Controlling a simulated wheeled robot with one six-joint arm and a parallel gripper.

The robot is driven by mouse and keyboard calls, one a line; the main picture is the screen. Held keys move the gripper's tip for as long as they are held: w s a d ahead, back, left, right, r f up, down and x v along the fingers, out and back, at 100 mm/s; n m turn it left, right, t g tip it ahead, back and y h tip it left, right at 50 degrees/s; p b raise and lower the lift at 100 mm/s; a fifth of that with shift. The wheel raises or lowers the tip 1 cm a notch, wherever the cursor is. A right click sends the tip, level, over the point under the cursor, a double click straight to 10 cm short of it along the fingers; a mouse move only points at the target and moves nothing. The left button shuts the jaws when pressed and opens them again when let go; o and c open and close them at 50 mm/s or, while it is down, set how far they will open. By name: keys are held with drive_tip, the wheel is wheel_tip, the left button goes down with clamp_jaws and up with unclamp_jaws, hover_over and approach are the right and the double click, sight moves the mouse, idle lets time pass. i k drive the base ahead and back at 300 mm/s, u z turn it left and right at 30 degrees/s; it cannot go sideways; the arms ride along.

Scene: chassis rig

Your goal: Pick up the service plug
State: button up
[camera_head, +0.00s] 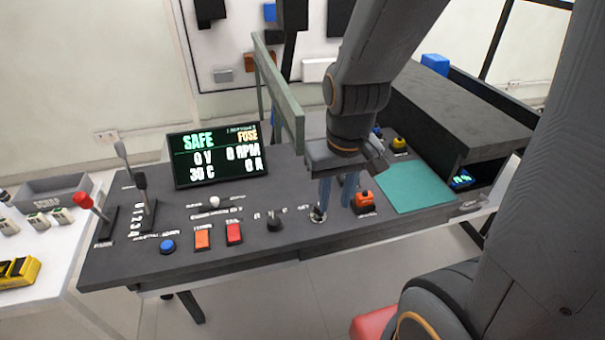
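An orange block on a dark base (364,200), which looks like the service plug, sits on the dark console top (260,258), right of the middle. My gripper (336,200) hangs over the console, just left of the orange block, with its bluish fingers pointing down. The fingers are apart and I see nothing held between them. The right finger appears close to the block's left side; I cannot tell whether they touch.
A screen (221,155) reading SAFE stands at the console's back. Levers (144,200), a black knob (274,220), an orange button (203,239) and a red button (234,233) lie left. A teal mat (415,187) and dark shelf (450,100) are right. A green upright panel (278,95) stands behind my gripper.

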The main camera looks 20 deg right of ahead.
sight(364, 199)
drive_tip(key=z, duration=2.15)
drive_tip(key=k, duration=1.5)
drive_tip(key=u, duration=0.3)
drive_tip(key=i, duration=0.45)
drive_tip(key=u, duration=0.1)
